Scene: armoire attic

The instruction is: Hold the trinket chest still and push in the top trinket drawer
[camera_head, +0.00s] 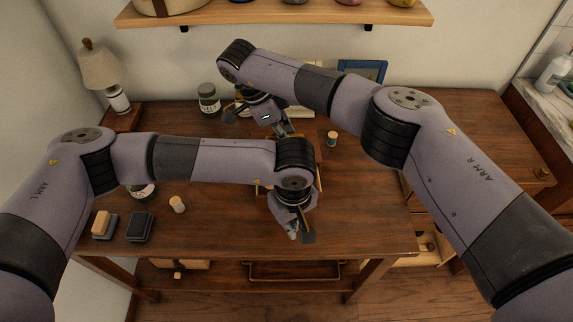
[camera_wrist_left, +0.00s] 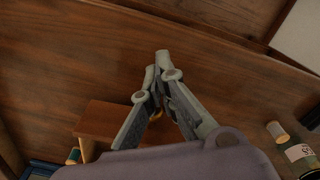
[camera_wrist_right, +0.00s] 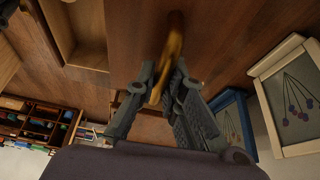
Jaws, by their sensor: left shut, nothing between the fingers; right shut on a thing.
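The wooden trinket chest (camera_head: 318,160) stands on the table, mostly hidden under my arms in the head view. Part of it shows in the left wrist view (camera_wrist_left: 105,118). My right gripper (camera_head: 283,131) is at the chest's far side, shut on a curved gold handle (camera_wrist_right: 174,45). My left gripper (camera_head: 295,232) is shut and empty on the chest's near side, low by the table's front part. Its fingertips also show in the left wrist view (camera_wrist_left: 160,62), with a bit of gold behind them. The top trinket drawer's position cannot be made out.
A shelf (camera_head: 270,14) hangs behind. The table's right front is clear.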

